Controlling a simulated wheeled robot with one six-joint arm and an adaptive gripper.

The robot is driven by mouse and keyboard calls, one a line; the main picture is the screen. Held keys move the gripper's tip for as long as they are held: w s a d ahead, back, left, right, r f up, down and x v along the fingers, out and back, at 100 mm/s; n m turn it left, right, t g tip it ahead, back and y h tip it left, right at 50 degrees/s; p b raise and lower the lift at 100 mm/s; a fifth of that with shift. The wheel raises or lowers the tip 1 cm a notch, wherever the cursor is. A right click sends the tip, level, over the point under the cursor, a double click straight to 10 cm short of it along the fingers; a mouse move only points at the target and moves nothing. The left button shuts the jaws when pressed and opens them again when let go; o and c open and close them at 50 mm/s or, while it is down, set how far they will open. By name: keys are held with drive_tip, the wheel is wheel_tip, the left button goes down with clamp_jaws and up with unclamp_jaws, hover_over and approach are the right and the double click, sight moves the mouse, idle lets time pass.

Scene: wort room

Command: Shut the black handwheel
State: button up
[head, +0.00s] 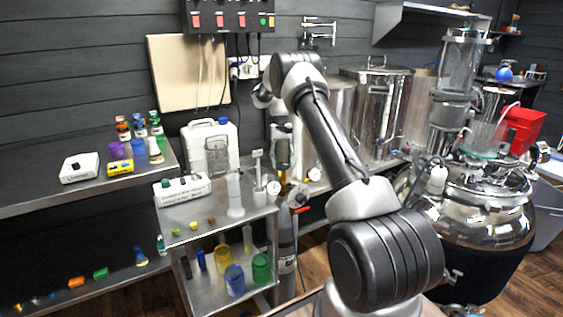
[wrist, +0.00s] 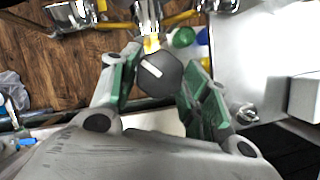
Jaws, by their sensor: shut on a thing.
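The black handwheel (wrist: 158,74) is a dark round knob with a white mark on its face, in the upper middle of the wrist view. My gripper (wrist: 160,80) has its two green-padded fingers on either side of it and is shut on it. Brass and metal fittings (wrist: 150,40) show just beyond the wheel. In the head view my arm reaches toward the back, near the gas cylinder (head: 286,245); I cannot make out the wheel there.
A steel shelf cart (head: 215,217) with bottles and cups stands left of the cylinder. Dial gauges (head: 273,187) sit near the cylinder's top. Steel pots (head: 372,115) stand behind, and a large shiny kettle (head: 480,215) stands at the right. Wood floor shows between.

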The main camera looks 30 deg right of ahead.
drive_tip(key=m+y, duration=0.1)
drive_tip(key=m, duration=0.1)
drive_tip(key=m+t, duration=0.1)
drive_tip(key=m, duration=0.2)
drive_tip(key=shift+s+d+y, duration=0.2)
drive_tip(key=shift+y, duration=0.2)
drive_tip(key=shift+s+f+m+t+y, duration=0.1)
drive_tip(key=shift+m+t+y, duration=0.35)
drive_tip(key=shift+m, duration=1.35)
drive_tip(key=o, duration=1)
drive_tip(key=v, duration=1.2)
drive_tip(key=shift+a, duration=0.1)
